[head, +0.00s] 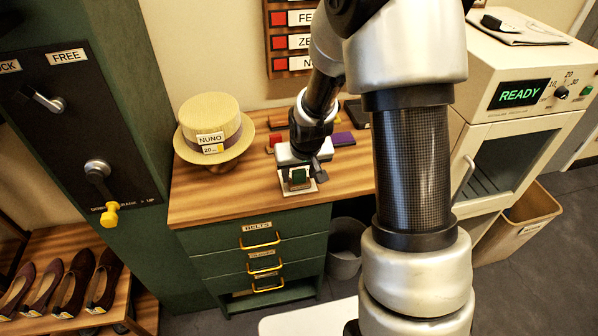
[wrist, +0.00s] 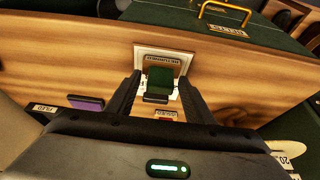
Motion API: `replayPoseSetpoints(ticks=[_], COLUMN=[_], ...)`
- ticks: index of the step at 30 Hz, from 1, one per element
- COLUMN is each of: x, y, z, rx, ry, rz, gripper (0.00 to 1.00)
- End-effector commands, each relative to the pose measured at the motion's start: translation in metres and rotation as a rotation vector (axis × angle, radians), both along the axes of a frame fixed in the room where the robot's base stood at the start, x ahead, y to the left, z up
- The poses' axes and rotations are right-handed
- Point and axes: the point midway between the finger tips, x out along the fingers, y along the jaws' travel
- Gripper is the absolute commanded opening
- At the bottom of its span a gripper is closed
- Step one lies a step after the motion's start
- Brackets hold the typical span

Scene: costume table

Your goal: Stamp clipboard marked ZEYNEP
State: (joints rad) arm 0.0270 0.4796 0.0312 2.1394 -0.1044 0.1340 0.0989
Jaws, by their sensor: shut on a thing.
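My gripper (head: 299,168) is shut on a green stamp (wrist: 158,82) with a dark lower edge, which also shows in the head view (head: 298,176). It holds the stamp over a small pale card or plate (head: 297,190) near the front edge of the wooden table. In the wrist view the card (wrist: 143,55) carries dark print that I cannot read. I cannot tell whether the stamp touches it. A clipboard with paper (head: 520,30) lies on the cream machine at the right; no name on it is legible. I cannot make out ZEYNEP on any clipboard.
A straw hat tagged NUNO (head: 215,130) stands on the table's left. A purple block (head: 343,139) and a red block (head: 275,139) lie behind my gripper. The cream machine reads READY (head: 519,94). Drawers with yellow handles (head: 260,240) are below. The front-left tabletop is clear.

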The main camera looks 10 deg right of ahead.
Motion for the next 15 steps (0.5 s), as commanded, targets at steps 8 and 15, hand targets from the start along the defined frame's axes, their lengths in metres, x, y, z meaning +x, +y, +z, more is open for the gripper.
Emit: replayPoseSetpoints(ticks=[8, 15], x=[0.001, 0.001], y=[0.0, 0.0], z=[0.026, 0.045], rx=[0.0, 0.0], ry=[-0.005, -0.005], rz=[0.0, 0.0], gripper=[0.34, 0.34])
